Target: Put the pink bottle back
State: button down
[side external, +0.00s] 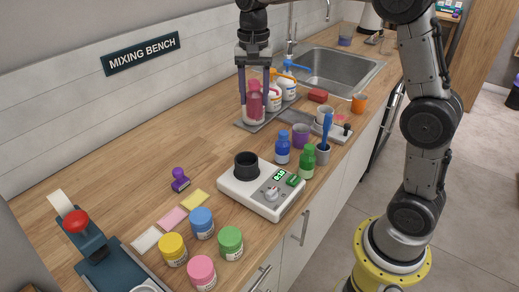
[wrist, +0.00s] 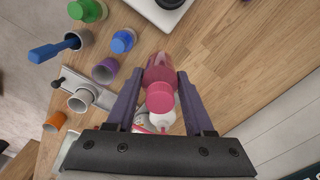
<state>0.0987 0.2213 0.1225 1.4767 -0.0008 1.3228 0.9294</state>
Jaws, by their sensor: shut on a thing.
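The pink bottle (side external: 254,104) is upright between the fingers of my gripper (side external: 255,85), at the left end of a grey tray near the sink. My gripper is shut on it from above. In the wrist view the pink bottle (wrist: 160,75) shows its pink cap between the two purple-grey fingers of my gripper (wrist: 158,88). White pump bottles with an orange and a blue top stand right beside it on the grey tray (side external: 243,126). Whether the bottle's base touches the tray is hard to tell.
Nearby are a purple cup (side external: 300,136), a blue bottle (side external: 282,150), a green bottle (side external: 307,162), a grey holder with a blue tool (side external: 325,140) and a red sponge (side external: 318,96). A white mixing device (side external: 240,187) stands nearer. The counter left of the tray is clear.

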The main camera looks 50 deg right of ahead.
jog(key=shift+m, duration=0.4)
jog(key=shift+w+d+f, duration=0.15)
jog(key=shift+d+f, duration=0.35)
jog(key=shift+f, duration=1.7)
jog(key=shift+w+d+f, duration=0.15)
jog(key=shift+d+f, duration=0.4)
jog(key=shift+f, duration=1.65)
jog(key=shift+w+d+f, duration=0.15)
jog(key=shift+d+f, duration=0.35)
jog(key=shift+f, duration=1.7)
jog(key=shift+f, duration=0.15)
jog(key=shift+c, duration=1.4)
grip_release()
